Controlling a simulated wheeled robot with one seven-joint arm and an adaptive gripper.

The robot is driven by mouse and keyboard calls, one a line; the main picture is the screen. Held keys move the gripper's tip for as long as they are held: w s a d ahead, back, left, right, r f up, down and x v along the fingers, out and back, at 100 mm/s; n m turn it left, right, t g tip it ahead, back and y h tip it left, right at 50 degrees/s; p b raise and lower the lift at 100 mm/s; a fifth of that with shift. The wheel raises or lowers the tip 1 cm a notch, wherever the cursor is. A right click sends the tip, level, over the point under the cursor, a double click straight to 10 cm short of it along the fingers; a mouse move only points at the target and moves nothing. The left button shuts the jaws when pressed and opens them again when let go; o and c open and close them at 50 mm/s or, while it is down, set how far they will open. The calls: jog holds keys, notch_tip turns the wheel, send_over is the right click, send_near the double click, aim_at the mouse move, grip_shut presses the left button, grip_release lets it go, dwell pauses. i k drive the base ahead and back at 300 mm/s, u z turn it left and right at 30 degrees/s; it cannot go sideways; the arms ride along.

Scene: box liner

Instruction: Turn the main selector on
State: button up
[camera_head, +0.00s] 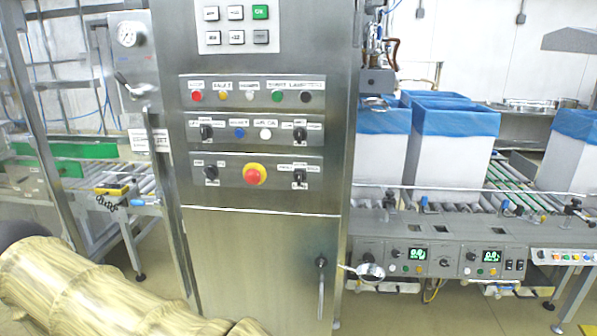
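A steel control cabinet (262,240) stands upright in the middle. Black rotary selectors sit on its two lower strips: upper left (206,132), upper right (299,133), lower left (211,173) and lower right (299,177). Their labels are too small to read surely, so I cannot tell which is the main selector or its setting. A red mushroom button (254,174) on a yellow ring sits between the lower two. My gripper is not in view. A wood-patterned shape at the bottom left seems to be my own arm, apart from the selectors in the picture.
Coloured buttons and lamps (278,96) line the strip above. A door handle (321,285) sticks out low on the cabinet. Blue-lined boxes (455,145) stand on a roller conveyor to the right, with a control box (430,258) in front. Another conveyor (75,180) is left.

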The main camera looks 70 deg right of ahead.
aim_at(210, 172)
jog(key=u, duration=0.35)
jog(key=k, duration=1.05)
jog(key=z, duration=1.15)
jog(key=i, duration=0.9)
jog(key=z, duration=0.05)
